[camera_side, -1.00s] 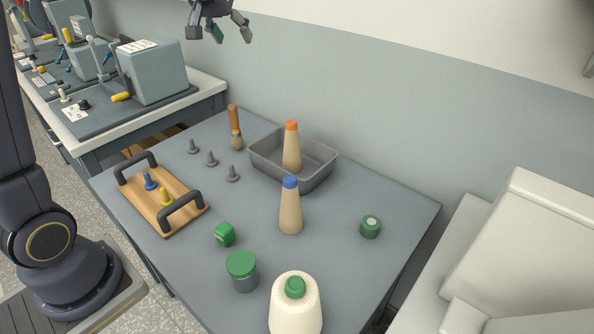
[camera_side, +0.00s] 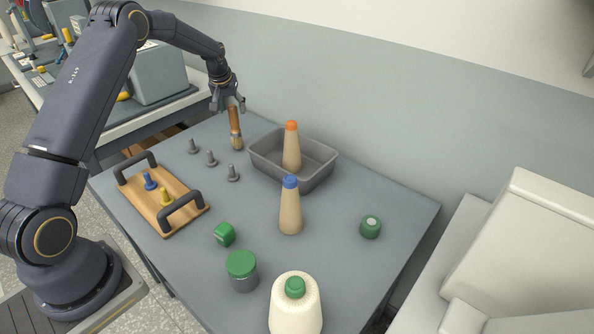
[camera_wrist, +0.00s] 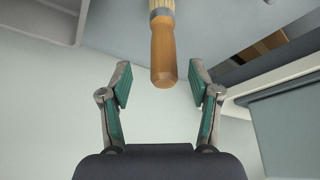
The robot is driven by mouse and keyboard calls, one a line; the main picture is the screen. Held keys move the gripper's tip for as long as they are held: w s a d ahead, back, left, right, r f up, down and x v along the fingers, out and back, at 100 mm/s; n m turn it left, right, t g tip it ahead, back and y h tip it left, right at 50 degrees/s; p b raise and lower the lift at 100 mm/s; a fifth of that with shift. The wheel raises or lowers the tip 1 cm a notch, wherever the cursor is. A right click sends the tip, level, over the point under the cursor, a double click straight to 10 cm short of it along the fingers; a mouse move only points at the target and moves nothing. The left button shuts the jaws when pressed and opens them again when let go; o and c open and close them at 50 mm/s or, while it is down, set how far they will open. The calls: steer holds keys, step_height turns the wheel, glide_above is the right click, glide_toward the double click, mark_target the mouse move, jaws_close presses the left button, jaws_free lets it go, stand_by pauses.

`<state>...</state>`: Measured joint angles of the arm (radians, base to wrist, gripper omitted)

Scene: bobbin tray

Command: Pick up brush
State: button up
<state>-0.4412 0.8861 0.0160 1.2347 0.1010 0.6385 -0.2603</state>
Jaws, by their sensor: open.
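The brush (camera_side: 236,130) stands upright on the grey table, bristles down, with its orange-brown wooden handle pointing up. My gripper (camera_side: 229,103) is at the top of the handle. In the wrist view the brush handle (camera_wrist: 163,52) points in between the two fingers of my gripper (camera_wrist: 160,84), roughly centred, with a gap on each side. The teal pads are spread apart and hold nothing. The bristles show only in part at the top of the wrist view.
A grey bin (camera_side: 322,160) holding an orange-topped bobbin (camera_side: 291,150) stands right of the brush. A wooden tray (camera_side: 142,204) with dark handles lies front left. A blue-topped bobbin (camera_side: 290,208) stands mid-table.

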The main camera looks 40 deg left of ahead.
mark_target(234, 117)
steer(key=x, duration=0.5)
steer(key=shift+a+f, duration=0.35)
steer(key=shift+a, duration=0.05)
jaws_close()
